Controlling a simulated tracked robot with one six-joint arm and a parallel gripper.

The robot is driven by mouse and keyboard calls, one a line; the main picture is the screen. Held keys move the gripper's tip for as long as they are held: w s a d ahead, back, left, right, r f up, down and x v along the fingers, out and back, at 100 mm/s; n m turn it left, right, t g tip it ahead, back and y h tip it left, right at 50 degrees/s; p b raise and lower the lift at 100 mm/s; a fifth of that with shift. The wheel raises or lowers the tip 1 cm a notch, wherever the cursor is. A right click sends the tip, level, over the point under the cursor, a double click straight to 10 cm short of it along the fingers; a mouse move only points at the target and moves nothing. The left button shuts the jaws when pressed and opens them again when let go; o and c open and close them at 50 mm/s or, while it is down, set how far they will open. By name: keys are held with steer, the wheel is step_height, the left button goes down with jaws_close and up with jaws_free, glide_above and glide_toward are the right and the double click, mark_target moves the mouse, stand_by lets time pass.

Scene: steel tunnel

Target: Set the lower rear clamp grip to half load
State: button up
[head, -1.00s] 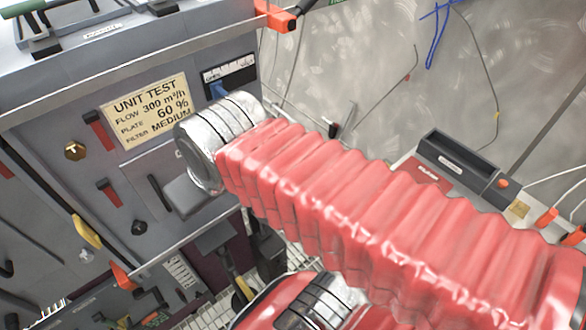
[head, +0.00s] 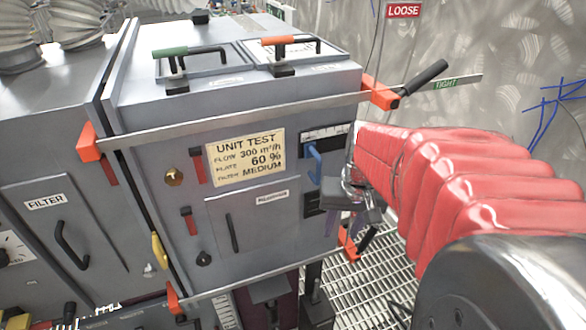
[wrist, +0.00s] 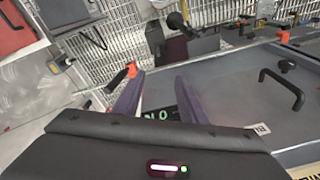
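The lower clamp at the unit's right side has an orange bracket (head: 347,243) and a short black grip (head: 364,240) slanting up to the right. My gripper (head: 357,214) is just above it in the head view, partly hidden behind my red arm sleeve. In the wrist view my gripper (wrist: 158,80) has two purple fingers standing apart, with nothing held between them. An orange part (wrist: 132,69) shows by the left fingertip; I cannot tell whether it touches. A dark label with green letters (wrist: 160,114) shows between the fingers. I see no half-load mark.
The grey unit (head: 120,130) bears a test card (head: 245,158) reading plate 60 %. An upper clamp has an orange bracket (head: 380,92) and black grip (head: 425,76), between a green TIGHT label (head: 446,84) and a red LOOSE sign (head: 403,11). Grating floor (head: 385,268) lies right.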

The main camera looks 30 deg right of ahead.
steer(key=d+f+m+y, duration=0.25)
steer(key=d+f, duration=0.35)
steer(key=d, duration=0.7)
glide_toward(365, 241)
steer(key=d+r, duration=0.1)
steer(key=d, duration=0.1)
steer(key=shift+r, duration=0.45)
steer(key=x, duration=1.3)
steer(key=shift+w+a+f, duration=0.15)
steer(key=shift+w+f, duration=0.1)
steer(key=shift+f, duration=0.1)
steer(key=shift+c, duration=0.5)
